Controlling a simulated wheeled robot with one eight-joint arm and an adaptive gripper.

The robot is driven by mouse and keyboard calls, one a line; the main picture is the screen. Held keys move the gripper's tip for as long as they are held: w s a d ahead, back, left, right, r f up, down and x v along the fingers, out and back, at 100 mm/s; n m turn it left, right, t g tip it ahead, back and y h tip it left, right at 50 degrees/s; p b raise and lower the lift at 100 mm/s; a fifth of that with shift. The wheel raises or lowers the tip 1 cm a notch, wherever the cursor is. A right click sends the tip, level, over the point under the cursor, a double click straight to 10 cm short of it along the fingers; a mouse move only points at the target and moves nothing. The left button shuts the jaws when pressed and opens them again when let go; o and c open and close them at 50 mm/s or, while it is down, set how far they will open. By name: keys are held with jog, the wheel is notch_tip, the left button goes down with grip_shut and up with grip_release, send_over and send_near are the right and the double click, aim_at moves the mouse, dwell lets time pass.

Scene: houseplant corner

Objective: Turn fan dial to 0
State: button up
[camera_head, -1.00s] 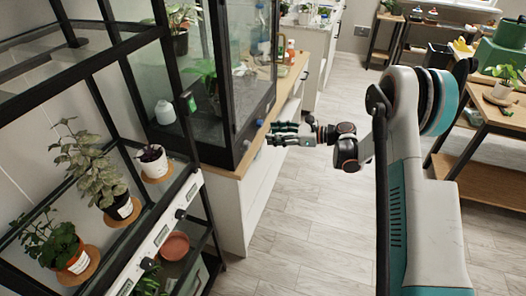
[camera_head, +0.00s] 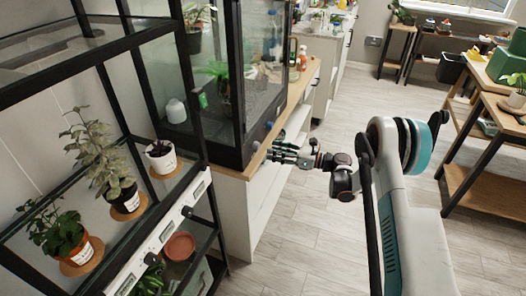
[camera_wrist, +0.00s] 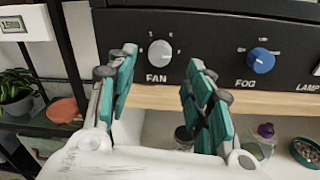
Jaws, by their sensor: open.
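The fan dial (camera_wrist: 160,51) is a pale grey round knob above the word FAN on a black panel, with small marks around it. I cannot tell which mark it points to. My gripper (camera_wrist: 161,68) is open, with its teal-padded fingers on either side of the dial in the wrist view and nothing between them. I cannot tell any contact with the dial. In the head view my gripper (camera_head: 274,152) is at the front of the black-framed glass cabinet (camera_head: 243,110), close to its lower panel.
A blue FOG dial (camera_wrist: 261,60) is to the right on the same panel, with a LAMP label at the edge. A wooden ledge (camera_wrist: 250,103) runs below. A black plant rack (camera_head: 222,235) stands at left. Floor on the right (camera_head: 320,200) is clear.

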aim_at(259, 147)
jog(key=b+x, duration=0.1)
jog(key=x, duration=0.4)
jog(key=shift+w+a, duration=0.15)
jog(key=shift+a, duration=0.15)
jog(key=shift+c, duration=0.2)
jog(key=c, duration=1)
